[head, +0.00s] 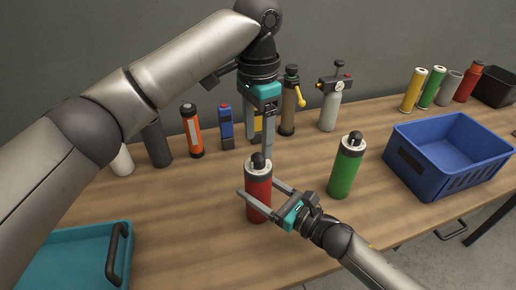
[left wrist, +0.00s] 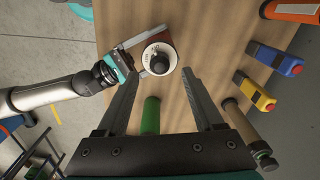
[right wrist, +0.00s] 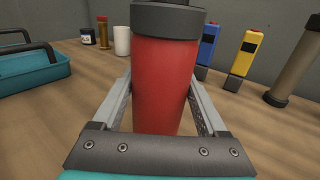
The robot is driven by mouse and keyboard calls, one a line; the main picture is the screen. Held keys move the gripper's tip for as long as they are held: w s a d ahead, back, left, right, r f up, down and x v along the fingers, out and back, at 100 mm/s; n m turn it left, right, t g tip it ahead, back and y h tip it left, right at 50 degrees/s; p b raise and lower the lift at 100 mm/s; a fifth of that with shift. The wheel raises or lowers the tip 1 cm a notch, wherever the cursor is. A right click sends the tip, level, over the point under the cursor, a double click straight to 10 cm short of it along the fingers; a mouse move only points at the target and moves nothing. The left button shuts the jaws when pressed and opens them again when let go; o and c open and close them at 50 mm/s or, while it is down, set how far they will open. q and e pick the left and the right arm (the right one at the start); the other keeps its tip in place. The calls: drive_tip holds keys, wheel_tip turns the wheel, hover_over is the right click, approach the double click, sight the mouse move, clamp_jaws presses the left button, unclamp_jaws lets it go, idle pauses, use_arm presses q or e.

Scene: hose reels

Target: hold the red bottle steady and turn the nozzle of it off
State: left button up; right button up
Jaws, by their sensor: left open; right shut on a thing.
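The red bottle (head: 258,198) stands upright on the table and fills the middle of the right wrist view (right wrist: 165,85). Its nozzle is a black knob (head: 258,160) on a pale collar, seen from above in the left wrist view (left wrist: 158,60). My right gripper (head: 258,189) is shut around the bottle's body, one finger on each side. My left gripper (head: 260,147) points down from above, just over and behind the knob. It is open and empty; in the left wrist view the knob lies between and just beyond its fingertips, apart from them.
A green bottle (head: 345,168) stands close on the right, with a blue crate (head: 450,185) beyond it. A teal tray (head: 75,235) is at the front left. An orange canister (head: 191,130), a blue device (head: 226,128) and a grey sprayer (head: 330,108) stand behind.

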sight(258, 155)
use_arm(q)
wheel_tip(258, 155, up, 8)
drive_tip(key=shift+f, duration=0.2)
idle(0.3)
use_arm(e)
drive_tip(key=o, duration=1.6)
